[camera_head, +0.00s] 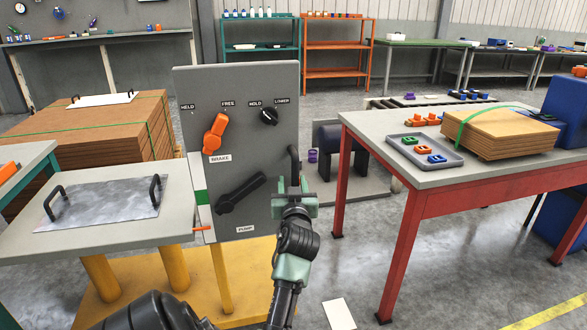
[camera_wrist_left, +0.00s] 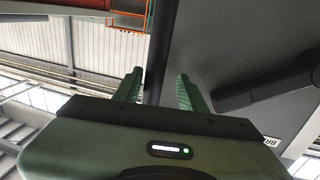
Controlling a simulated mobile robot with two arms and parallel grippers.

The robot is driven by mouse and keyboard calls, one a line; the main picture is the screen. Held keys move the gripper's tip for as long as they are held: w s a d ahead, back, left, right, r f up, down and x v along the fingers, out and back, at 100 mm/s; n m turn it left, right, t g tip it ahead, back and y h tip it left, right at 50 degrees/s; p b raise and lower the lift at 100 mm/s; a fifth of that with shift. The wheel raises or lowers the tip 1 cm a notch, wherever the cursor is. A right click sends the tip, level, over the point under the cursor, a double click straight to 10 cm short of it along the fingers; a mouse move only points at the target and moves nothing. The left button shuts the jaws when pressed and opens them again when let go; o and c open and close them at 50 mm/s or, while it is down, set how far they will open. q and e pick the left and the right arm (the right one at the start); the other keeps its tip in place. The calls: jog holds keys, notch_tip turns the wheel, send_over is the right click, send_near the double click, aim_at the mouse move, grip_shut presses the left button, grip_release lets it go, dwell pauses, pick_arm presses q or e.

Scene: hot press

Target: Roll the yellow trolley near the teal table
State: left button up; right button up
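The yellow trolley (camera_head: 222,278) stands at centre left, with a grey top and an upright grey panel (camera_head: 262,90). On the panel, the orange brake lever (camera_head: 214,134) tilts toward FREE, with a black knob (camera_head: 269,117) and pump lever (camera_head: 240,193). A black handle (camera_head: 293,160) is at the panel's right edge. My left gripper (camera_head: 294,192) is at this handle. In the left wrist view its green fingers (camera_wrist_left: 160,76) are apart, with a dark bar (camera_wrist_left: 162,45) between them. The teal table (camera_head: 42,158) shows partly at the left edge. My right gripper is out of view.
A metal plate (camera_head: 105,203) with two handles lies on the trolley's top. A red-legged table (camera_head: 420,180) stands to the right with a parts tray (camera_head: 402,140) and boards. Stacked brown boards (camera_head: 130,120) stand behind the trolley. Floor between trolley and red-legged table is mostly clear.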

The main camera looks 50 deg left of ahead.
pick_arm(q)
jog(key=shift+d, duration=0.15)
jog(key=v, duration=0.7)
jog(key=shift+s+d, duration=0.2)
jog(key=shift+d, duration=0.05)
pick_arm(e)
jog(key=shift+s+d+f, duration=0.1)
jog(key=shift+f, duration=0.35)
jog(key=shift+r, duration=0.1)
